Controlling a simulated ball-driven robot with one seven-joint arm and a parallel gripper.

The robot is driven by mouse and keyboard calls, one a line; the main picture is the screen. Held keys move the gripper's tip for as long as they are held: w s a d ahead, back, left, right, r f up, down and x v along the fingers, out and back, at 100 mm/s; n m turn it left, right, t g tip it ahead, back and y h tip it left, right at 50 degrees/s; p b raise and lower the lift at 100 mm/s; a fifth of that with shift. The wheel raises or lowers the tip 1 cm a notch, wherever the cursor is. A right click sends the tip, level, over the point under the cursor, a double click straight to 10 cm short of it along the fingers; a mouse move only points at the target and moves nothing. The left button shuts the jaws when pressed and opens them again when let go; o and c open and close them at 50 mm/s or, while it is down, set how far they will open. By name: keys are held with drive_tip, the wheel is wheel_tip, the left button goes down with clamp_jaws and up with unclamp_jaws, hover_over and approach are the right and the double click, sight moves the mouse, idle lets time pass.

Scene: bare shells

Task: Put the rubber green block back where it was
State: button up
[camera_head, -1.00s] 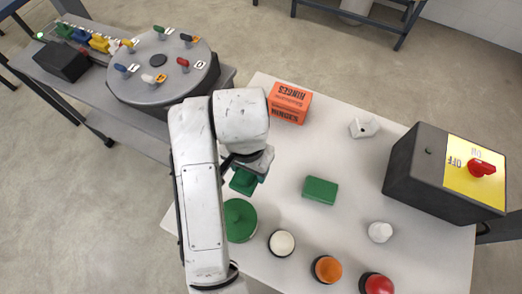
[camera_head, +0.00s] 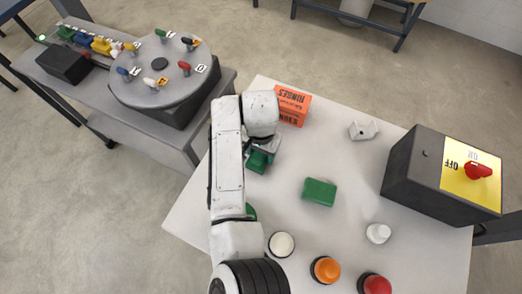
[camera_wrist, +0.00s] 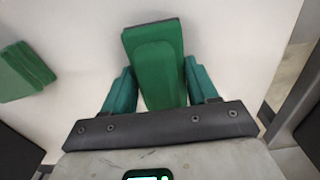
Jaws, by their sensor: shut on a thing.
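My gripper (camera_head: 262,151) is over the left part of the white table (camera_head: 345,240), below the orange hinges box in the picture. In the wrist view its teal fingers (camera_wrist: 158,84) are shut on a green block (camera_wrist: 152,35), which sticks out beyond the fingertips. In the head view the held block (camera_head: 257,163) is partly hidden by my gripper. Whether it touches the table is hard to tell. A second green block (camera_head: 320,192) lies on the table to the right, apart from my gripper; it also shows at the left of the wrist view (camera_wrist: 24,72). Which is rubber, I cannot tell.
The orange hinges box (camera_head: 292,105) stands close above my gripper. A white, an orange (camera_head: 326,269) and a red button line the front; a green round one (camera_head: 252,212) is mostly hidden by my arm. A dark switch box (camera_head: 415,175) is right. A round turntable (camera_head: 160,75) stands left.

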drive_tip(key=shift+f, duration=0.2)
drive_tip(key=shift+f, duration=0.15)
drive_tip(key=o, duration=1.1)
wheel_tip(320, 180, up, 12)
drive_tip(key=shift+r+b, duration=0.2)
drive_tip(key=shift+b, duration=0.15)
